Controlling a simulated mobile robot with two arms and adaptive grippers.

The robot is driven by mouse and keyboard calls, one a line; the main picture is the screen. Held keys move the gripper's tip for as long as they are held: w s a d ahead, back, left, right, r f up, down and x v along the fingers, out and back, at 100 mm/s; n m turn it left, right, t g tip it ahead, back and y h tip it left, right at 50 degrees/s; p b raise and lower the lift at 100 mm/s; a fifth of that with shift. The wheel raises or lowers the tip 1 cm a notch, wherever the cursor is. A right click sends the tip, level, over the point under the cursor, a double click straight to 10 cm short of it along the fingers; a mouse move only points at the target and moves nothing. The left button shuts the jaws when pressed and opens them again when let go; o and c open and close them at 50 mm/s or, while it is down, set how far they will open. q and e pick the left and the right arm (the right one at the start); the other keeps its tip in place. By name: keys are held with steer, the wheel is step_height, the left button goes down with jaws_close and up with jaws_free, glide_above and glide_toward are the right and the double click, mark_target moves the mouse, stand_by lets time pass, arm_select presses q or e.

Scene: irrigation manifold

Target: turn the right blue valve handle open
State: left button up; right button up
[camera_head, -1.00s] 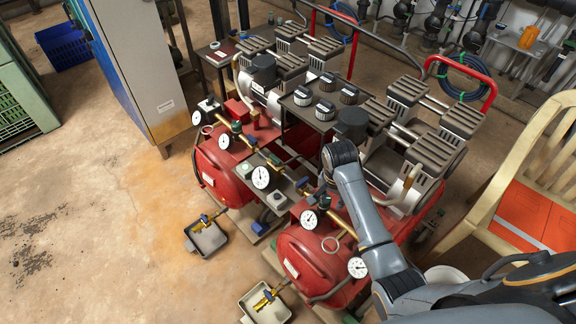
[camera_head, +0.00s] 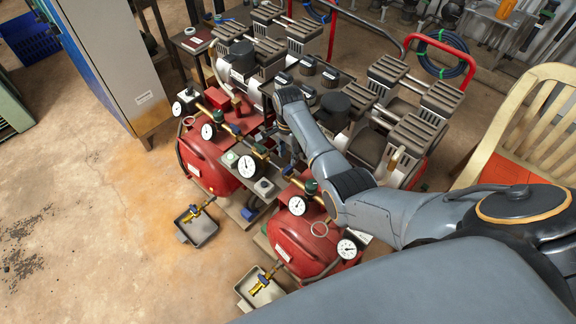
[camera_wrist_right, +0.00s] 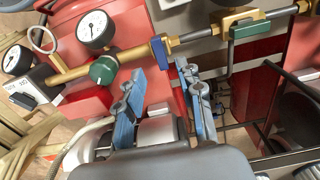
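The right blue valve handle (camera_head: 287,170) sits on the brass pipe beside a green knob in the head view. In the right wrist view the blue handle (camera_wrist_right: 159,52) lies on the pipe just beyond my fingertips. My right gripper (camera_wrist_right: 161,70) is open, with one finger on each side of a clear gap. No part of the handle is visibly gripped. I cannot tell whether the right fingertip touches anything. In the head view my own arm hides most of the right gripper. My left gripper is not in view.
A dial gauge (camera_wrist_right: 96,28), a green knob (camera_wrist_right: 103,70) and a green handle (camera_wrist_right: 250,30) are close by on the pipework. Red tanks (camera_head: 302,244) and compressor heads surround the pipe. Open floor lies left of the trays (camera_head: 197,232).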

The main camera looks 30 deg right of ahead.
mark_target(288, 168)
step_height(288, 168, down, 6)
steer(key=shift+b, duration=0.8)
steer(key=shift+c, duration=0.4)
jaws_close()
